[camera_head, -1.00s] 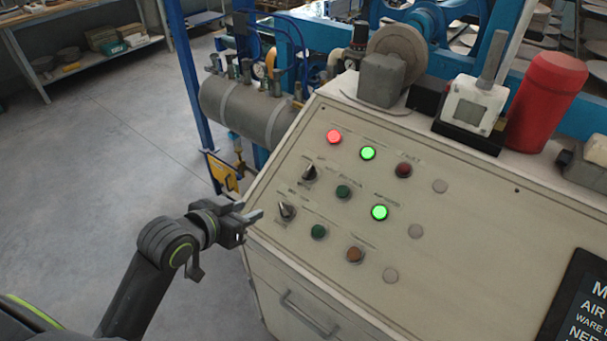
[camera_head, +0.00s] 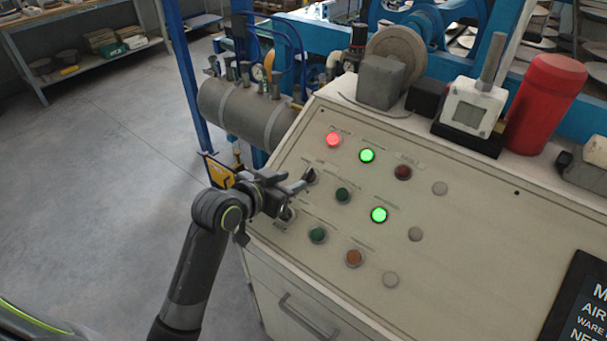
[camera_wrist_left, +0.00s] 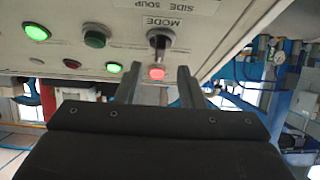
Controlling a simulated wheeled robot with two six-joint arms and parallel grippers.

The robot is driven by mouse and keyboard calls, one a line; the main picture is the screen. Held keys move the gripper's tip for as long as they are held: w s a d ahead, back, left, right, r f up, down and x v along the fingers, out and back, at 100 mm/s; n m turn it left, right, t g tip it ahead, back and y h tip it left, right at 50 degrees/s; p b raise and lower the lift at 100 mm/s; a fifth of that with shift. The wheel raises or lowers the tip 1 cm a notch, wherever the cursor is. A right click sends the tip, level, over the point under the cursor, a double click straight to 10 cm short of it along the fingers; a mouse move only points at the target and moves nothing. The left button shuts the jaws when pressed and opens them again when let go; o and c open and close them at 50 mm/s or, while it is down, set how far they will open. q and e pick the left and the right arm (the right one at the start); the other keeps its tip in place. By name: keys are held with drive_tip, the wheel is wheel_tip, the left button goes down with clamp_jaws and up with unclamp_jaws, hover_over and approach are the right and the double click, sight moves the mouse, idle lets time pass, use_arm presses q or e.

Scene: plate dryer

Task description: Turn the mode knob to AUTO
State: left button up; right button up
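The mode knob (camera_head: 311,176) is a black selector knob at the left of the sloping beige panel, below the red light. In the left wrist view the knob (camera_wrist_left: 158,40) has a pale pointer and sits beside an upside-down MODE label (camera_wrist_left: 160,22). My left gripper (camera_head: 301,186) is at the panel's left side, its tips close to the knob and partly covering it. In the left wrist view my left gripper (camera_wrist_left: 160,70) is open, with the knob just beyond the gap between its fingers. Contact cannot be told. My right gripper is out of view.
A second black knob (camera_head: 287,215) lies just below, partly hidden by my left gripper. A red light (camera_head: 333,140), green lights (camera_head: 367,156) and several buttons are nearby. A red cylinder (camera_head: 545,100) and a meter box (camera_head: 470,108) stand on the top ledge. Open floor lies left.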

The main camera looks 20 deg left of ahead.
sight(305, 175)
use_arm(q)
drive_tip(key=shift+x, duration=3.1)
drive_tip(key=shift+s, duration=0.1)
drive_tip(key=c, duration=0.6)
